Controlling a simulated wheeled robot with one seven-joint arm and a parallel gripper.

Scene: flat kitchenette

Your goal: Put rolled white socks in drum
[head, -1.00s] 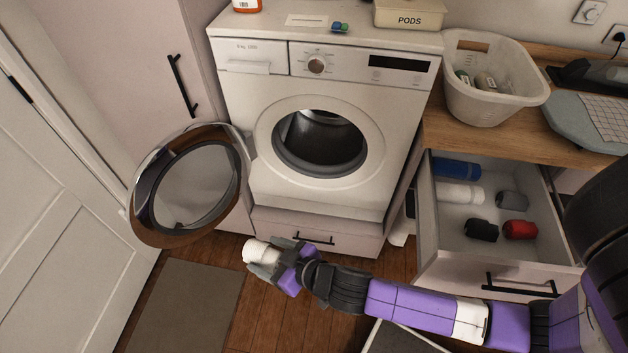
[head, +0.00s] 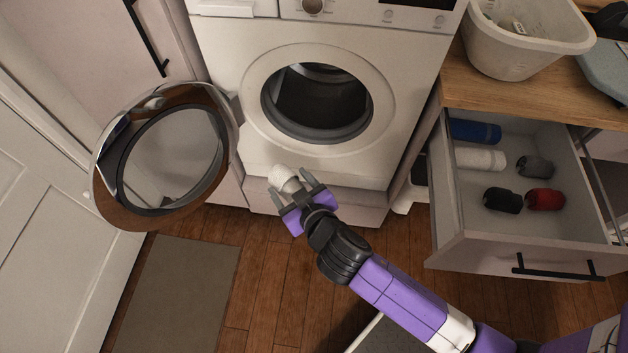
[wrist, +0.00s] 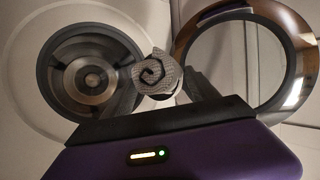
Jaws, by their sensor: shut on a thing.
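The rolled white socks (head: 284,179) are held between the fingers of my gripper (head: 292,187), in front of the washer and below its opening. In the wrist view the spiral end of the roll (wrist: 157,74) shows between the fingertips. The washer's drum (head: 318,102) is open and its inside looks dark; no items can be made out in it. The drum also shows in the wrist view (wrist: 93,76), left of the roll. The round door (head: 172,155) hangs wide open to the left.
An open drawer (head: 445,190) at the right holds a blue roll (head: 474,131), a white roll (head: 480,159), and grey, black and red rolls. A white basket (head: 490,50) stands on the counter above. A grey mat (head: 180,300) lies on the floor.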

